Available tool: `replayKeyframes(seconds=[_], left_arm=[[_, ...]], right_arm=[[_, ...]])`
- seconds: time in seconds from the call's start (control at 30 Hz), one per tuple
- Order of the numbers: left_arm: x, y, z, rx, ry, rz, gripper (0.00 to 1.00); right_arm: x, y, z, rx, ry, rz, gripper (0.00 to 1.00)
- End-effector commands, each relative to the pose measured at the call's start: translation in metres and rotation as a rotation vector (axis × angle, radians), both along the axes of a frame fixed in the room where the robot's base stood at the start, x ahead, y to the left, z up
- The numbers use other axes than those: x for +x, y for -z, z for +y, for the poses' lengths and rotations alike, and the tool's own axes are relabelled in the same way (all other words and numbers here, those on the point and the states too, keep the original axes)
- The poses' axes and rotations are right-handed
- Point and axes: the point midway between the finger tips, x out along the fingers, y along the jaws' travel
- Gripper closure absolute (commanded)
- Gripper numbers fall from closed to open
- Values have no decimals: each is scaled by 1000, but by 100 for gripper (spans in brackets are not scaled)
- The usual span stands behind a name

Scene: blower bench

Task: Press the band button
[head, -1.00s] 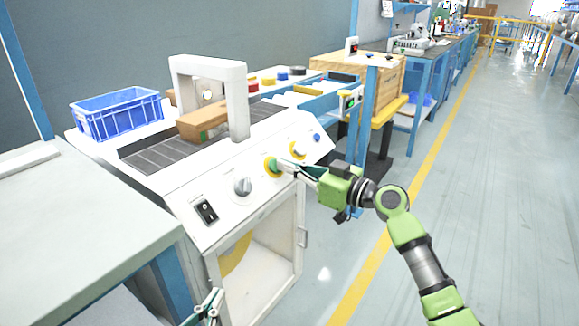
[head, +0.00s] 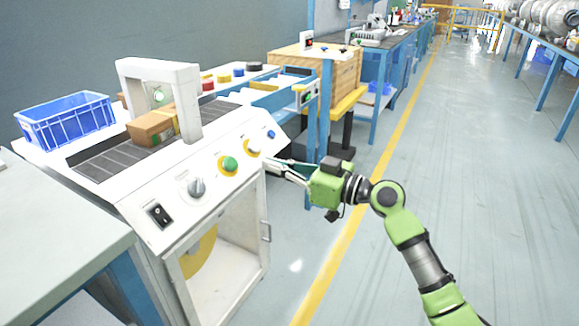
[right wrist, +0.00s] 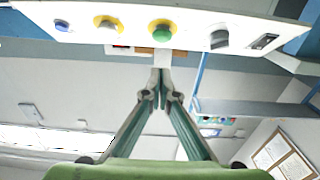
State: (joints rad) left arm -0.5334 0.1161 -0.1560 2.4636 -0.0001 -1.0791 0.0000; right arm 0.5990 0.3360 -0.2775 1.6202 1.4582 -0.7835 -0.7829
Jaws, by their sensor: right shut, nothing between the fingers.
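The white machine's sloped panel (head: 213,180) carries a green button with a yellow ring (head: 229,165), a white button with a yellow ring (head: 253,147) and a small blue button (head: 271,134). No label naming the band button is readable. In the right wrist view the green button (right wrist: 162,31), white button (right wrist: 107,24) and blue button (right wrist: 61,25) line the top. My right gripper (head: 268,165) is shut and empty, apart from the buttons, near the panel's right edge. Its closed fingertips (right wrist: 160,75) show below the green button in the wrist view. My left gripper is out of view.
A grey knob (head: 197,188) and black rocker switch (head: 159,214) share the panel. A cardboard box (head: 150,130) with a yellowish strip lies at the white arch (head: 187,75). A blue crate (head: 65,120) stands behind. The floor at right is clear.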

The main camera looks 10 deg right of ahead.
Motion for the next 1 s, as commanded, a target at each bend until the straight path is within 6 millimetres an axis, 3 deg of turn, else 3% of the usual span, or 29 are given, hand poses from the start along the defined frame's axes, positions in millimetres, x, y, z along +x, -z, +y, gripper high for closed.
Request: replayKeyframes(seconds=[0.1, 0.3, 0.9, 1.0], left_arm=[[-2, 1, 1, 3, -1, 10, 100], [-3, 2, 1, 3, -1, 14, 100], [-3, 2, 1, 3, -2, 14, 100], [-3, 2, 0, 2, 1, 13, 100]], right_arm=[[-11, 0, -16, -1, 1, 0, 100], [-19, -1, -27, 0, 1, -1, 100], [-20, -1, -27, 1, 0, -2, 100], [-23, 7, -25, -6, 1, 10, 100]])
